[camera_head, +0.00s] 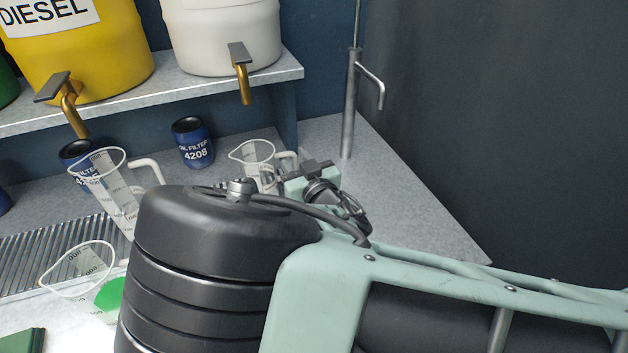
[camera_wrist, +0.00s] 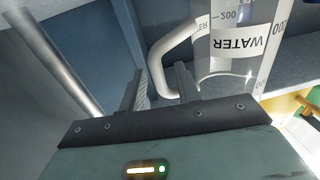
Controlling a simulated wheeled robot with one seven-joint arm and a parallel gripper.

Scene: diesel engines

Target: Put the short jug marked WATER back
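The short clear jug (camera_head: 253,157) stands towards the back of the counter in the head view, its white handle pointing right. The wrist view shows its body with upside-down WATER lettering (camera_wrist: 238,45) and the white handle (camera_wrist: 156,66). My gripper (camera_wrist: 160,88) has its two fingers apart, one on each side of the handle. The right finger reaches into the space between handle and jug body. A gap shows between the fingers, and I see no firm clamp. In the head view my gripper (camera_head: 312,170) is beside the handle. My arm hides the jug's base.
Blue oil filters (camera_head: 192,142) stand behind. The shelf (camera_head: 200,91) carries tapped containers above. A metal post (camera_head: 350,105) rises right; counter is free there.

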